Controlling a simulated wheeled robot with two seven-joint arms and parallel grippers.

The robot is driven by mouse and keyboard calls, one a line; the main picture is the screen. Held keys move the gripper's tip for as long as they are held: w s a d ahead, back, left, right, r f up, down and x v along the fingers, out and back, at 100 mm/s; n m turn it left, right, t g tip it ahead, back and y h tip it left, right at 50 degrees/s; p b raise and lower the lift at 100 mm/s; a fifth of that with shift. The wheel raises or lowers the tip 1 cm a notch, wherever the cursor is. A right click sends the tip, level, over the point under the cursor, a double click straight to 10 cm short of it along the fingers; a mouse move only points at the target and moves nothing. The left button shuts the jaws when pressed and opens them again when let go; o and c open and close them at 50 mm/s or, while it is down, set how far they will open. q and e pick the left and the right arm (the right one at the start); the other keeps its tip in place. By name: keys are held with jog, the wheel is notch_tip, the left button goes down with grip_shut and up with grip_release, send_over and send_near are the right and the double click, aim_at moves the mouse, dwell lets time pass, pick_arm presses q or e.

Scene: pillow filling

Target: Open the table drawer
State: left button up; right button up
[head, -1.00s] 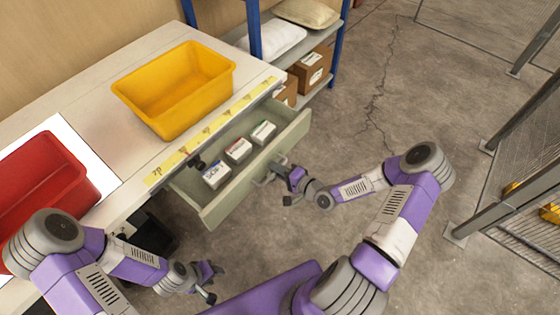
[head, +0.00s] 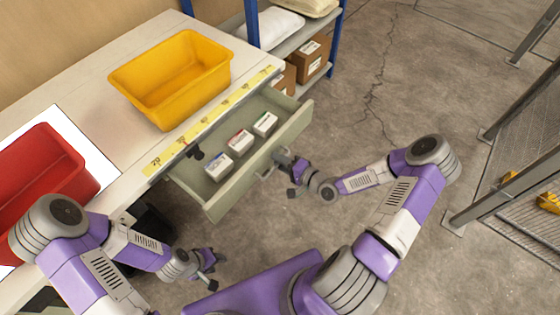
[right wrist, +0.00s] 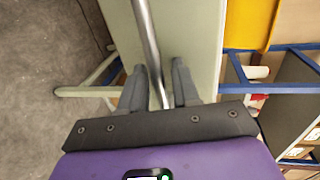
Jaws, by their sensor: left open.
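The table drawer (head: 214,207) is pulled out from under the tabletop, with its inside showing. Three small white boxes, one of them (head: 219,167), lie in it. A metal bar handle (head: 265,173) is on its front; it also shows in the right wrist view (right wrist: 147,40). My right gripper (head: 287,172) is at the drawer front by the handle. In the right wrist view its fingers (right wrist: 158,88) stand apart on both sides of the bar, with gaps. My left gripper (head: 211,270) is open and empty, low in front of the table, away from the drawer.
A yellow bin (head: 172,82) and a red bin (head: 45,170) stand on the table (head: 105,120). A blue-framed shelf (head: 250,25) with cardboard boxes (head: 308,62) stands behind the drawer's far end. Metal fencing (head: 500,170) is at the right. Floor between is clear.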

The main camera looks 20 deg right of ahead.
pick_arm(q)
jog(key=shift+r+p, duration=0.85)
pick_arm(e)
jog(key=v, duration=0.7)
jog(key=shift+s+d, duration=0.15)
jog(key=shift+s, duration=0.1)
pick_arm(q)
jog(key=shift+s, duration=0.1)
pick_arm(e)
jog(key=shift+s, duration=0.1)
